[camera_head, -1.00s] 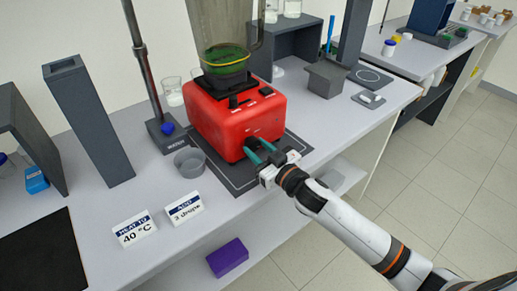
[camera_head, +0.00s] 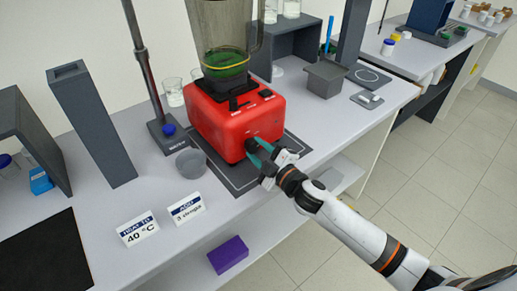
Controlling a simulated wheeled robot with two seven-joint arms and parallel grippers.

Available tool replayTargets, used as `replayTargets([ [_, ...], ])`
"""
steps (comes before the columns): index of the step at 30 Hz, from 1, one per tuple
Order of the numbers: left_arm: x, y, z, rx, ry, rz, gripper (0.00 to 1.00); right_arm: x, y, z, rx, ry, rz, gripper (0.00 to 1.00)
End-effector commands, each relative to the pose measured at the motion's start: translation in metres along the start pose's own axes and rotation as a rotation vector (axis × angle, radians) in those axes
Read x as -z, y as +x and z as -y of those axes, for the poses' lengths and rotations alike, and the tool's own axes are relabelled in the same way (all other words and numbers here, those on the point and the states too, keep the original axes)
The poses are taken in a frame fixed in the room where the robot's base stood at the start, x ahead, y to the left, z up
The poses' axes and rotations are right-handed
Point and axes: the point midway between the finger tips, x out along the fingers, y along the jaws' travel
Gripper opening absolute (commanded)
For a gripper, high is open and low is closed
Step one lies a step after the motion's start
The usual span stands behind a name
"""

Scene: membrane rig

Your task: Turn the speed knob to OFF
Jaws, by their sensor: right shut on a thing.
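A red blender base (camera_head: 226,122) stands on a dark mat on the bench, with a clear jug (camera_head: 222,35) holding green matter on top. The dark speed knob (camera_head: 251,146) is on its front face, low down and partly hidden by the fingers. My right gripper (camera_head: 256,153) comes in from the lower right with its teal fingertips at the knob, shut on it. The knob's pointer is too small and covered to read. My left gripper is not in view.
Two label cards, "HEAT TO 40 °C" (camera_head: 138,230) and "ADD 3 drops" (camera_head: 186,209), stand near the front edge. A stand (camera_head: 147,80) rises behind the cup. A purple box (camera_head: 228,255) lies on the lower shelf.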

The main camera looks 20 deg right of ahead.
Motion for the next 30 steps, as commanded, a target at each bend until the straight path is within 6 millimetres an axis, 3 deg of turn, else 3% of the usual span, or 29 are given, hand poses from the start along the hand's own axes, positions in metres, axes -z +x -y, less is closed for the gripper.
replayTargets([
  [30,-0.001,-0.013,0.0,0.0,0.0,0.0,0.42,-0.001,0.0,0.001,-0.002,-0.95,0.001,0.15],
])
